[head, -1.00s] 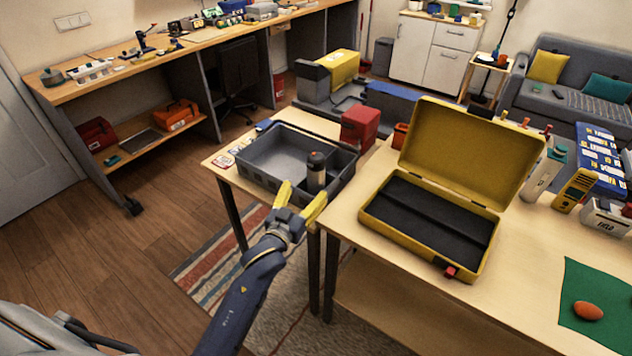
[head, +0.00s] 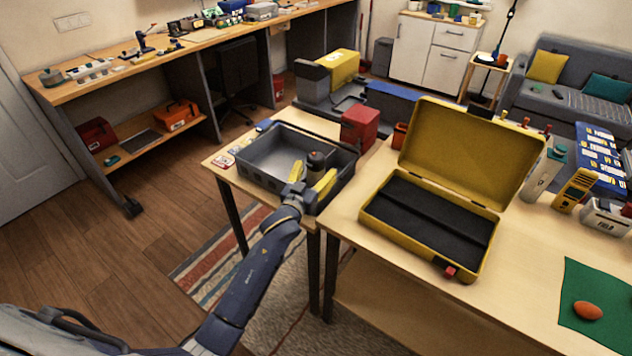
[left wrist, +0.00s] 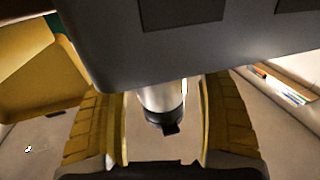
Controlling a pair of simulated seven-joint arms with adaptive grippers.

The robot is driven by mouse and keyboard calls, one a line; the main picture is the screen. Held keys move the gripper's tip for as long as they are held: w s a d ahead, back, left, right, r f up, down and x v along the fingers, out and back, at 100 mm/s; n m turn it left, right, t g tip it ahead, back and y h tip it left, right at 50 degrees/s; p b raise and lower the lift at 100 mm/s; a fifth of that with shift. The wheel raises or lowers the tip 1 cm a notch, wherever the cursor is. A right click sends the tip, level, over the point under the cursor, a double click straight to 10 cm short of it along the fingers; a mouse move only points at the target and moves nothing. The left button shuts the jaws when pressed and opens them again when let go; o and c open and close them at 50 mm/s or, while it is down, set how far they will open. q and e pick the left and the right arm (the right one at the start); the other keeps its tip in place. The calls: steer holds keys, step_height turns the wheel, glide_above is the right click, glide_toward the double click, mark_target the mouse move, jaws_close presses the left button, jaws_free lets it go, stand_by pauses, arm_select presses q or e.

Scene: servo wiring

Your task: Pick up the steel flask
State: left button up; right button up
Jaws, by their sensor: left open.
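The steel flask (head: 317,160) stands upright in the grey tray (head: 262,181), near the tray's front right corner. Its dark top shows in the head view, and its lower body is mostly hidden by my gripper. My left gripper (head: 311,175) is open, with yellow fingers on either side of the flask. In the left wrist view the flask's silver body (left wrist: 162,97) and dark cap show between the two spread fingers (left wrist: 155,105), with gaps on both sides. My right gripper is not in view.
The tray wall crosses the left wrist view. A red box (head: 360,128) stands at the tray's back right corner. An open yellow case (head: 376,212) with a black lining sits on the table to the right. A green mat (head: 590,280) holds an orange egg-shaped object (head: 587,310).

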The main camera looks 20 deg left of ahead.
arm_select(q)
steer(key=shift+w, duration=0.2)
steer(key=shift+o, duration=0.2)
steer(key=c, duration=1.5)
steer(key=shift+r, duration=0.1)
jaws_close()
